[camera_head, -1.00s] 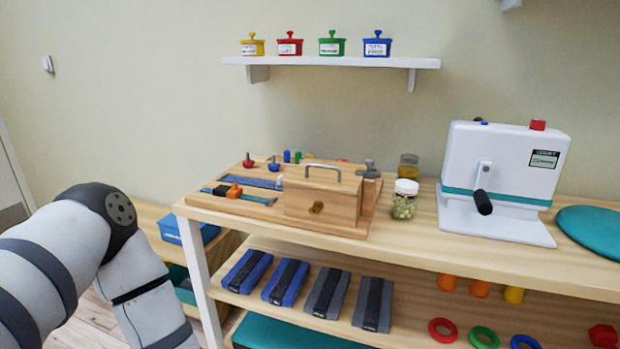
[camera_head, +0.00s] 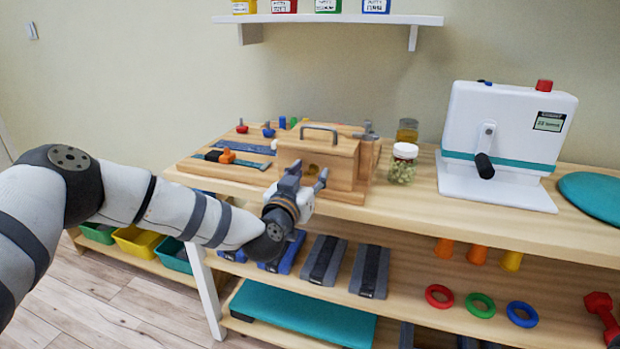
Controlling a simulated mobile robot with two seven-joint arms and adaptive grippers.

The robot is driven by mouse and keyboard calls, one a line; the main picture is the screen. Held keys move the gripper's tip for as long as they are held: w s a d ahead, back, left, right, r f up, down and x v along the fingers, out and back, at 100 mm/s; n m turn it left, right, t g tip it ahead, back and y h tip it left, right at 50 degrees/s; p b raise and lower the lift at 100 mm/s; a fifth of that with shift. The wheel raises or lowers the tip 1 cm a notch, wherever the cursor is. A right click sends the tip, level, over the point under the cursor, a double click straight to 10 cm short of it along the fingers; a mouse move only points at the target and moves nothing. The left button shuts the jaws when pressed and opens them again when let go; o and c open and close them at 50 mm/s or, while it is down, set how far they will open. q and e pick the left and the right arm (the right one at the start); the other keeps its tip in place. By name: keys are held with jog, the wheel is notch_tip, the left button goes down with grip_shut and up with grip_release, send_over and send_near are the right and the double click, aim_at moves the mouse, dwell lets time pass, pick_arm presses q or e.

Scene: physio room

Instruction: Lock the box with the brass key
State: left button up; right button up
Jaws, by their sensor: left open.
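A wooden box (camera_head: 338,158) with a grey top handle (camera_head: 319,129) stands on a wooden board at the front of the upper shelf. A small brass piece (camera_head: 312,168) shows on its front face, partly hidden behind my gripper. I cannot tell if it is the lock alone or a key in it. My left gripper (camera_head: 308,179) is open, with its fingers pointing at the box front near the brass piece. I cannot tell if they touch it.
A jar with a white lid (camera_head: 403,163) stands just right of the box, and a white machine with a crank (camera_head: 505,145) is further right. Blue and red knobs and strips lie on the board (camera_head: 205,170) at left. Lower shelves hold weights and rings.

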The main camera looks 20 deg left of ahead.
pick_arm(q)
jog(key=shift+r, duration=0.1)
jog(key=shift+c, duration=0.6)
jog(key=shift+w, duration=0.1)
grip_shut()
